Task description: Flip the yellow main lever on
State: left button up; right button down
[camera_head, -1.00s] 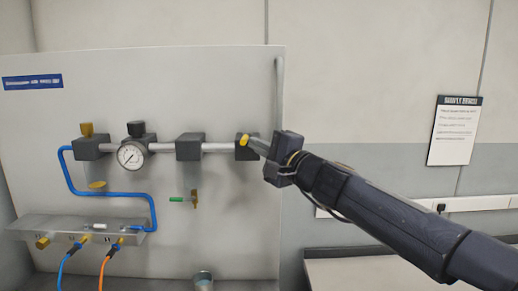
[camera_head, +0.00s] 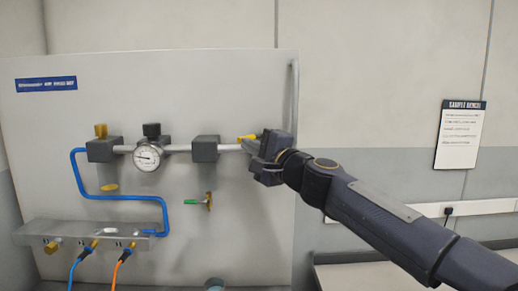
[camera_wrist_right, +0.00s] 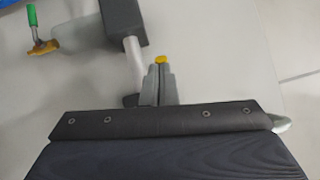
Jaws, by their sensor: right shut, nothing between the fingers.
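The yellow main lever (camera_head: 247,138) shows at the right end of the pipe on the grey panel, pointing left from beside my right gripper. Its yellow tip (camera_wrist_right: 161,59) also shows in the right wrist view, right at the fingertips. My right gripper (camera_head: 262,142) is shut with nothing between its fingers, close against the lever. In the wrist view its two fingers (camera_wrist_right: 157,72) lie together just below the yellow tip; whether they touch it I cannot tell. The gripper hides the lever's base and valve block in the head view. My left gripper is out of view.
A pressure gauge (camera_head: 148,156), dark blocks (camera_head: 205,148) and a blue tube (camera_head: 85,190) are on the panel to the left. A green-handled valve (camera_head: 195,202) sits below. A manifold shelf (camera_head: 40,232) with hoses is lower left.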

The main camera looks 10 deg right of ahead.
aim_at(237, 142)
jog(key=w+a+m+t+h+p, duration=0.1)
jog(key=h, duration=0.1)
jog(key=w+a+m+h, duration=0.2)
jog(key=shift+t+h+p, duration=0.4)
